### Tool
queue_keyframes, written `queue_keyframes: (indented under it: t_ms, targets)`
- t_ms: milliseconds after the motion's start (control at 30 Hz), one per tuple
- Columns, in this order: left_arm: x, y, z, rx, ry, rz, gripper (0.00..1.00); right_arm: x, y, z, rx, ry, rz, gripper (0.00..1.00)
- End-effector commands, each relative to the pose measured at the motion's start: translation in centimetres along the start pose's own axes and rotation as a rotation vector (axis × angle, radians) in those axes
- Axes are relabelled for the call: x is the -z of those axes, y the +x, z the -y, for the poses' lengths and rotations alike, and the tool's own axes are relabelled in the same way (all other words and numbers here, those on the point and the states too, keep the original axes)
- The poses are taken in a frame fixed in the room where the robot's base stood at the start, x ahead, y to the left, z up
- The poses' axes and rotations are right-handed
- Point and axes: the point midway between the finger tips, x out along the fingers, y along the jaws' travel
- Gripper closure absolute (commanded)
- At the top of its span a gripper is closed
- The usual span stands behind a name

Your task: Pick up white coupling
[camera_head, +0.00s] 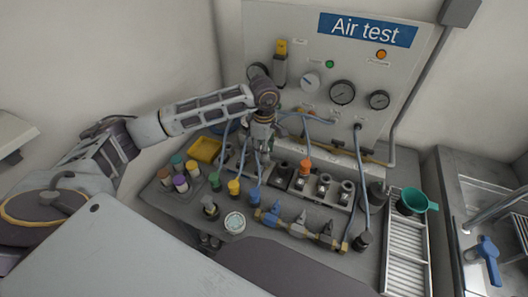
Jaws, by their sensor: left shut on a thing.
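My left gripper (263,150) comes in from the left and points down over the back row of fittings on the bench. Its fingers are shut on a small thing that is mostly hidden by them. I take it to be the white coupling, but its colour and outline are too small to make out. I cannot tell whether it is clear of the row below. My right gripper is not in view.
An air test panel (350,70) with gauges stands behind. Blue hoses (361,180) hang near the gripper. A yellow tray (205,149), colour-capped pots (180,183), a valve manifold (299,226), a white rack (406,245) and a green cup (412,201) crowd the bench.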

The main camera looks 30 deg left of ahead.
Motion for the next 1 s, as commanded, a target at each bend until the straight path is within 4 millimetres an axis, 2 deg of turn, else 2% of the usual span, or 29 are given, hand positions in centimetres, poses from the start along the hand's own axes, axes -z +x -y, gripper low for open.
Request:
queue_keyframes:
  t_ms: [267,733,1000]
  targets:
    - [0.0,-1.2,-0.1,-0.003,0.0,0.001,0.95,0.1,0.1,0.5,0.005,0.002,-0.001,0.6]
    - [0.0,-7.7,-0.1,-0.004,0.0,0.001,0.95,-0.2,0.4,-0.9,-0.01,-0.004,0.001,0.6]
    - [0.0,-9.8,0.0,-0.001,0.0,0.0,0.95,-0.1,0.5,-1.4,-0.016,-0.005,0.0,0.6]
